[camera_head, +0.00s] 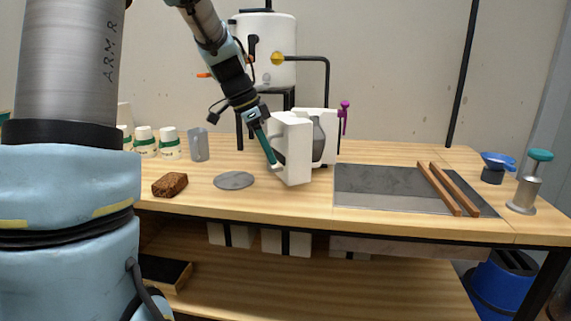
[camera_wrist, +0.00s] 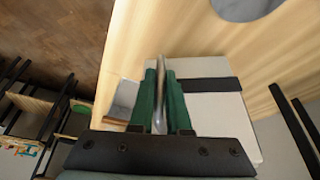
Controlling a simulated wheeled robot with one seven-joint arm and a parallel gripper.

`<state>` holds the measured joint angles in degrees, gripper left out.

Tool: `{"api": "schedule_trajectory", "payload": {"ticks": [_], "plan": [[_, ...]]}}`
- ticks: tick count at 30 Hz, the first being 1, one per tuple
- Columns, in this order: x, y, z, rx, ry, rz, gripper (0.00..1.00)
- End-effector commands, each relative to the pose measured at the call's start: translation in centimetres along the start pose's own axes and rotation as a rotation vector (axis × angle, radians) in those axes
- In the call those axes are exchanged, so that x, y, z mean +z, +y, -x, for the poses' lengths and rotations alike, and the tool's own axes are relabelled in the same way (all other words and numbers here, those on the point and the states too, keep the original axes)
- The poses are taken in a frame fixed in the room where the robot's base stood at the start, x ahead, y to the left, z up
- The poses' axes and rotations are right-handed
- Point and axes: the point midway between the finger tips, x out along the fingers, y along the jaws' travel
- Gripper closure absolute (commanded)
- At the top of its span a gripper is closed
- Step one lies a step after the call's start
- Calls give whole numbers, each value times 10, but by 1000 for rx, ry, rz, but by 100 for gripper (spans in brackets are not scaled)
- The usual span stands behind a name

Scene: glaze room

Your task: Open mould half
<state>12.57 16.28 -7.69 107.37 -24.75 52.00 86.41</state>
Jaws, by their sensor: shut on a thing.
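The white plaster mould stands on the wooden workbench. Its near half (camera_head: 294,150) is swung apart from the back half (camera_head: 331,125), and a grey rounded form (camera_head: 318,142) shows in the gap between them. My gripper (camera_head: 271,160) is at the left side of the near half. In the wrist view its green fingers (camera_wrist: 162,90) are closed on a thin grey handle (camera_wrist: 160,70). The near half shows there as a pale block (camera_wrist: 212,110) with a dark band. How the handle joins the block is hidden.
A grey disc (camera_head: 234,180), brown sponge (camera_head: 170,184) and grey jug (camera_head: 198,145) stand left of the mould. A grey slab (camera_head: 385,190) with wooden strips (camera_head: 447,188) lies to the right. A white tank (camera_head: 266,50) with a black pipe rises behind.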

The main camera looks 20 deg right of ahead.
Motion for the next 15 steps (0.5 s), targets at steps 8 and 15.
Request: {"api": "schedule_trajectory", "payload": {"ticks": [8, 15], "plan": [[25, -20, 10, 82, -1, -193, 100], [35, -31, 15, 95, -1, -228, 100]]}}
